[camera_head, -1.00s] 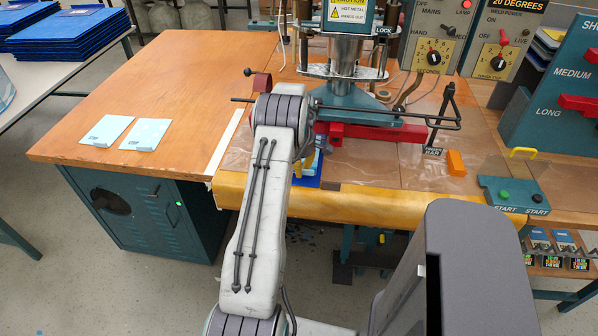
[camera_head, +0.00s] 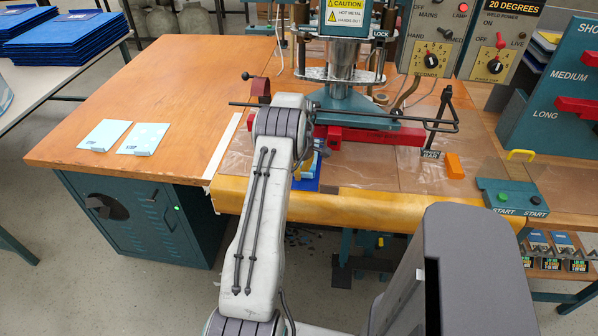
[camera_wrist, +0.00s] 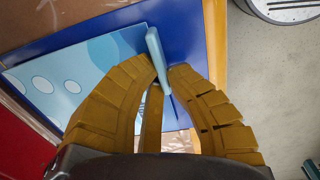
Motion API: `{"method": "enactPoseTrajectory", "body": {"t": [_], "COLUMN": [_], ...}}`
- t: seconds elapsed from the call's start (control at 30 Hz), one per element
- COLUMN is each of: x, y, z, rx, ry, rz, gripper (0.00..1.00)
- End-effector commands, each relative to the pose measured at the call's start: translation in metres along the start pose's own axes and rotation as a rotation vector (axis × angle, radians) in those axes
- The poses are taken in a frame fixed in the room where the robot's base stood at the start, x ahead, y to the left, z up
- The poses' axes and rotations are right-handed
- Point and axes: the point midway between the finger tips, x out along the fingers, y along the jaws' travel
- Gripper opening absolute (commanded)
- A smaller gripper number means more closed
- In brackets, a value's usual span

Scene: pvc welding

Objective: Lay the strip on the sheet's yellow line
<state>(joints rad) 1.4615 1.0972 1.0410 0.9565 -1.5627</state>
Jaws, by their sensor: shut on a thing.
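My gripper (camera_wrist: 162,88) shows in the wrist view with its two yellow fingers closed on a light blue strip (camera_wrist: 155,49). The strip stands out between the fingertips, over a dark blue sheet (camera_wrist: 189,40). A light blue piece with white ovals (camera_wrist: 75,75) lies on the sheet to the left. I cannot tell whether the strip touches the sheet. A yellow line on the sheet is not clear in view. In the head view my arm hides most of the gripper, and a corner of the blue sheet (camera_head: 306,184) shows beside it.
The welding press (camera_head: 350,100) with its red bar (camera_head: 375,136) stands just behind the sheet. A thin black rod frame (camera_head: 437,125) and an orange block (camera_head: 454,166) are to the right. Two light blue pieces (camera_head: 143,138) lie on the left of the wooden table (camera_head: 140,90).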

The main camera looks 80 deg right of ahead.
Motion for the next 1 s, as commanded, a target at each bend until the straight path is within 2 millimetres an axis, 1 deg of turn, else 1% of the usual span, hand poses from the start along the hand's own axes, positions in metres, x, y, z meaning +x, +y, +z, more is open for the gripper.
{"method": "enactPoseTrajectory", "body": {"t": [0.67, 1.0], "x": [0.0062, 0.0059], "y": [-0.0001, 0.0009], "z": [0.0, 0.0], "rx": [0.0, 0.0], "ry": [0.0, 0.0], "rz": [0.001, 0.001], "gripper": [0.0, 0.0]}}
